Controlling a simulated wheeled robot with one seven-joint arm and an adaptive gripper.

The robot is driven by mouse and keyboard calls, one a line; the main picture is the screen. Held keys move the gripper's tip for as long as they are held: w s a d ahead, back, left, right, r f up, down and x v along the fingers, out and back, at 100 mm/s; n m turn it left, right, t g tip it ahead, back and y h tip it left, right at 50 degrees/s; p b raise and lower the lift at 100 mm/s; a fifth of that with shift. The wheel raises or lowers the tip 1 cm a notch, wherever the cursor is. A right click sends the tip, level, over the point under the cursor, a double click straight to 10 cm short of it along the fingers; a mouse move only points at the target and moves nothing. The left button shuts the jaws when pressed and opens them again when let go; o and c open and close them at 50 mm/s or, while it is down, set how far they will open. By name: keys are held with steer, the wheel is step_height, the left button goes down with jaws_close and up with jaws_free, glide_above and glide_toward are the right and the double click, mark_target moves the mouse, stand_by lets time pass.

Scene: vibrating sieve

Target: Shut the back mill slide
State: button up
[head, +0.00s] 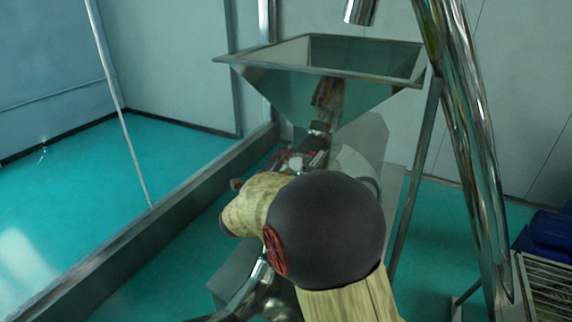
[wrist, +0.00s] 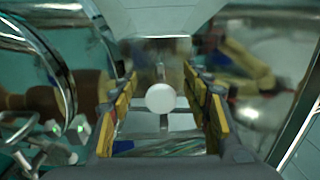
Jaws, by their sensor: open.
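A pale round knob (wrist: 160,97) on a thin upright rod shows in the wrist view and looks like the handle of the mill slide. My gripper (wrist: 160,80) is open, with its yellow and dark fingers on either side of the knob in the picture. No finger visibly touches it, and its depth between them is hard to tell. In the head view my arm reaches beneath the steel hopper (head: 292,84). The arm hides the slide there, so I cannot tell how far it stands open.
A thick shiny steel pipe (head: 468,130) stands to the right of the hopper. A blue bin (head: 548,234) is at the right edge. A long metal beam (head: 150,232) runs along the left. In the wrist view curved shiny metal (wrist: 58,65) lies close on the left.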

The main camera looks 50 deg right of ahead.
steer(key=c, duration=0.4)
